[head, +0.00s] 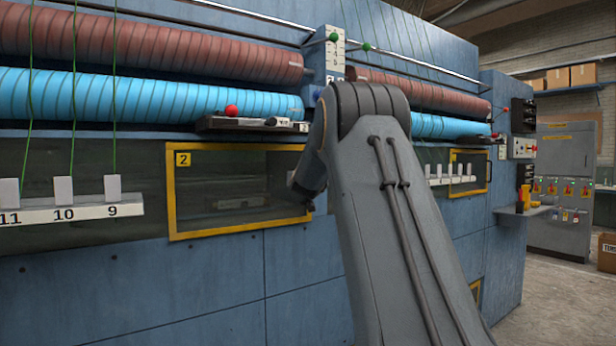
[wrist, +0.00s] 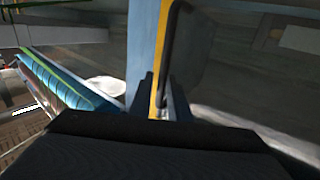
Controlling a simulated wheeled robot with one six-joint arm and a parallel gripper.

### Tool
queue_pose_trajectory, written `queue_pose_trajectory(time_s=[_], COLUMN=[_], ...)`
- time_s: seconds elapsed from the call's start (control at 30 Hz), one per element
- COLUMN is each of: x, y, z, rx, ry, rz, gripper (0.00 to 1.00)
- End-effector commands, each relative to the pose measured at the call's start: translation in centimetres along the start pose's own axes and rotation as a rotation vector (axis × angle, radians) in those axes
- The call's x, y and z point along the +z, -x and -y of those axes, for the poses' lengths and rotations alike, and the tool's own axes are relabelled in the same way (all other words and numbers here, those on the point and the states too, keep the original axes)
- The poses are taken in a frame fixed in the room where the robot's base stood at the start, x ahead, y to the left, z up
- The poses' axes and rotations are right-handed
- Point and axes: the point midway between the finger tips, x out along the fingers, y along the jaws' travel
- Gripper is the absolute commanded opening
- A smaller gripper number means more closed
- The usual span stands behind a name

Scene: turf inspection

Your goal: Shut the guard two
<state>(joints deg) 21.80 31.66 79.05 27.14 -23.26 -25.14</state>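Guard two is a dark see-through panel in a yellow frame (head: 238,234) on the blue machine's front, with a yellow label "2" (head: 183,159) at its upper left. My arm hides part of its right side in the head view. In the wrist view a yellow frame strip (wrist: 160,62) with a dark bar handle (wrist: 170,45) runs down between the fingers of my gripper (wrist: 162,88). The fingers stand apart, one on each side of the strip. Whether they press on the handle cannot be told. The fingertips are hidden in the head view.
Blue rollers (head: 150,97) and red rollers (head: 150,42) run above the guard. A dark ledge with a red knob (head: 231,111) juts out over it. Numbered white tags (head: 64,190) stand on a rail to the left. Another yellow-framed guard (head: 487,172) is at the right.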

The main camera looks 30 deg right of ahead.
Motion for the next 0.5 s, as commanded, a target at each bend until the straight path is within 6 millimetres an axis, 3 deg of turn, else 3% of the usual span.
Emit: queue_pose_trajectory(time_s=[0.07, 0.5], x=[0.0, -0.1], y=[0.9, 6.6], z=[0.7, -0.5], rx=[-0.01, 0.004], ry=[0.001, -0.002], rz=[0.001, 0.002], gripper=[0.28, 0.28])
